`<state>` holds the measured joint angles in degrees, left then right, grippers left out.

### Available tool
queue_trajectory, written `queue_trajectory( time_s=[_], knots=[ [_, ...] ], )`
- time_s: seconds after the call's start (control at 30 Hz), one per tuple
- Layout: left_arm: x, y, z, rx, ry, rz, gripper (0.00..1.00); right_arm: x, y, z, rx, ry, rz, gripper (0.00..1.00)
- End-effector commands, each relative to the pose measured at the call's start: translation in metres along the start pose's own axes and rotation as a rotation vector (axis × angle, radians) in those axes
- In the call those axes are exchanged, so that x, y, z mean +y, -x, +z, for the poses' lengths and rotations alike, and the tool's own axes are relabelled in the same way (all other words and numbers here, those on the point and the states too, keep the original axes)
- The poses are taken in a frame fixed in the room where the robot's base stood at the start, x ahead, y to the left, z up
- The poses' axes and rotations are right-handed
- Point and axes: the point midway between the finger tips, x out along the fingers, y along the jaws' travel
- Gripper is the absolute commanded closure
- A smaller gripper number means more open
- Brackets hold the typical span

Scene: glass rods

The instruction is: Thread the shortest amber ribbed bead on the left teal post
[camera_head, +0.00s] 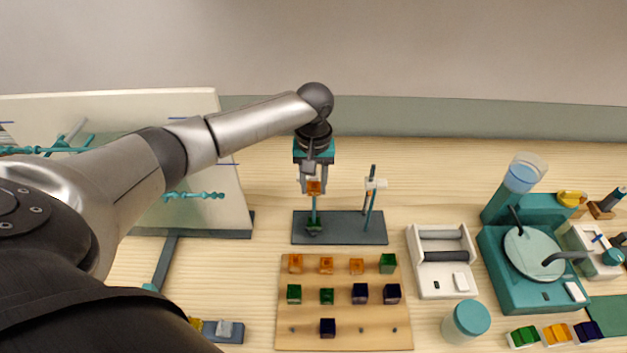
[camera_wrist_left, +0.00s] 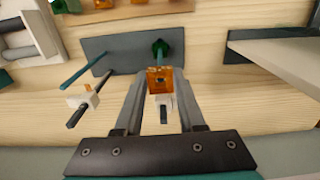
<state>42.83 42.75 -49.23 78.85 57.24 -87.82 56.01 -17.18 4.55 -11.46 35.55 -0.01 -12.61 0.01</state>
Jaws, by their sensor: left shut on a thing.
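My left gripper (camera_head: 314,187) is shut on an amber bead (camera_wrist_left: 160,79), held above the foot of the left teal post (camera_head: 314,205). The bead lines up with the post in both views. Its dark hole shows in the left wrist view, but I cannot tell whether the post's tip is inside it. A green bead (camera_head: 314,228) sits low on this post; it also shows in the left wrist view (camera_wrist_left: 160,47). The right teal post (camera_head: 370,210) looks bare. Both posts stand on a dark grey base (camera_head: 342,229). My right gripper is not in view.
A wooden bead board (camera_head: 300,340) in front holds amber, green and dark blue beads. A white clip on a dark rod (camera_head: 376,184) stands by the right post; another (camera_wrist_left: 163,101) is close to the held bead. A white tray (camera_head: 425,282) and teal machine (camera_head: 500,290) are to the right.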

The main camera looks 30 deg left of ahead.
Motion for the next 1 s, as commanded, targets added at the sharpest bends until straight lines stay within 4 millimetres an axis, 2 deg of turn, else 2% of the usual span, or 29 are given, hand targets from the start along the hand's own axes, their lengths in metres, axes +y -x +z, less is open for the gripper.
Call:
queue_trajectory(
  time_s=[1.0],
  knots=[
    [0.000,-0.042,0.000,-0.001,0.000,0.000,1.00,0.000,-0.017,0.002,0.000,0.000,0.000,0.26]
  ],
)
